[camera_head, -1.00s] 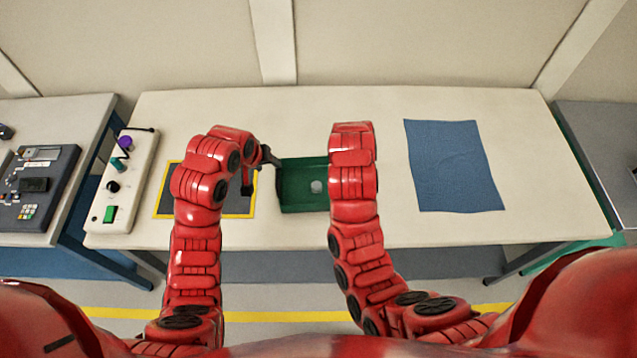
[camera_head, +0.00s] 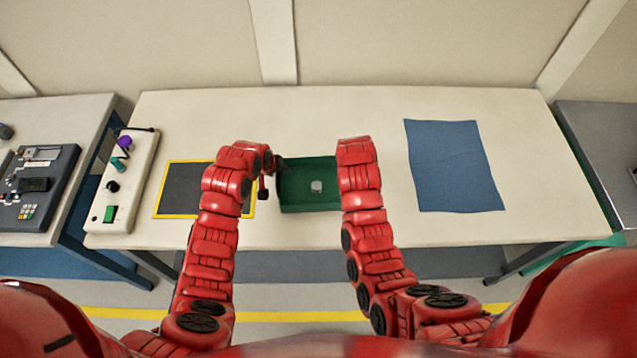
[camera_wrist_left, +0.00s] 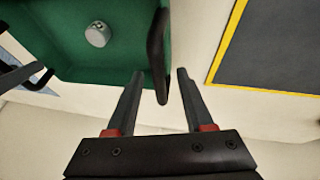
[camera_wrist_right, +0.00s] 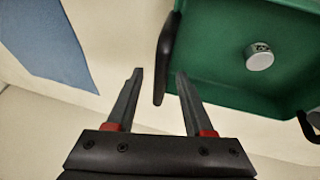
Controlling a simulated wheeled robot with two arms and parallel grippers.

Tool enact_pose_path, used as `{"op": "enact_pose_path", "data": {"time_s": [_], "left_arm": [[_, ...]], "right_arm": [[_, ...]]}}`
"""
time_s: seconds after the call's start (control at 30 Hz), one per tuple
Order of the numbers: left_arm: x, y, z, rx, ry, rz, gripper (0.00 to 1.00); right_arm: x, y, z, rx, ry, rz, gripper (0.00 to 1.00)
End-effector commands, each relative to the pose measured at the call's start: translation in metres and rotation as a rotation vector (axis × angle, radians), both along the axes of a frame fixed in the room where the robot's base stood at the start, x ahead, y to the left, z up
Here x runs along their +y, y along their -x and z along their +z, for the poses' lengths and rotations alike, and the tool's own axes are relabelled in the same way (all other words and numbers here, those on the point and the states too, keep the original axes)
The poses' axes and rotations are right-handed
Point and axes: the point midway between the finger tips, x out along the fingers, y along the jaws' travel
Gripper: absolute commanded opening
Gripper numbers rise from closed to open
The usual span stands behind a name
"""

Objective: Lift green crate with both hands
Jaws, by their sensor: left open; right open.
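The green crate (camera_head: 308,196) sits on the light table, with a small grey cylinder (camera_head: 317,186) inside it. It has a dark handle on each side. My left gripper (camera_head: 272,178) is at the crate's left side; in the left wrist view its open fingers (camera_wrist_left: 160,80) stand on either side of a black handle (camera_wrist_left: 160,55). In the right wrist view my right gripper's open fingers (camera_wrist_right: 158,78) stand on either side of the other black handle (camera_wrist_right: 165,60). In the head view the right gripper is hidden behind my right arm. Neither gripper grips anything.
A yellow-edged dark mat (camera_head: 185,190) lies left of the crate. A control box (camera_head: 124,180) with knobs stands farther left. A blue cloth (camera_head: 453,165) lies to the right. The table (camera_head: 240,110) behind the crate is clear.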

Motion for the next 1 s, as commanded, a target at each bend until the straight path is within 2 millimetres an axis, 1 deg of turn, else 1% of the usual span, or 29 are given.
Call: {"op": "enact_pose_path", "data": {"time_s": [0.03,0.07,0.1,0.17,0.2,0.33,1.0], "left_arm": [[0.0000,0.0000,0.0000,0.000,0.000,0.000,0.52],[0.0000,0.0000,0.0000,0.000,0.000,0.000,0.49],[0.0000,0.0000,0.0001,0.000,0.000,0.000,0.41],[0.0000,0.0001,0.0001,0.000,0.000,0.000,0.31],[0.0000,0.0002,-0.0001,0.000,0.000,0.000,0.23],[0.0000,0.0002,-0.0001,0.001,0.000,0.000,0.00],[-0.0001,0.0002,0.0000,0.001,0.000,0.001,0.00]], "right_arm": [[0.0000,0.0001,0.0000,0.000,0.000,0.000,0.52],[-0.0001,0.0001,0.0000,0.000,0.000,0.000,0.48],[-0.0001,0.0001,0.0001,0.000,0.000,0.000,0.41],[-0.0001,0.0002,-0.0001,0.001,0.000,0.000,0.30],[-0.0001,0.0002,-0.0001,0.001,0.000,0.000,0.23],[-0.0001,0.0002,0.0000,0.000,0.000,0.000,0.00],[0.0000,0.0003,0.0001,0.001,0.000,0.001,0.00]]}}
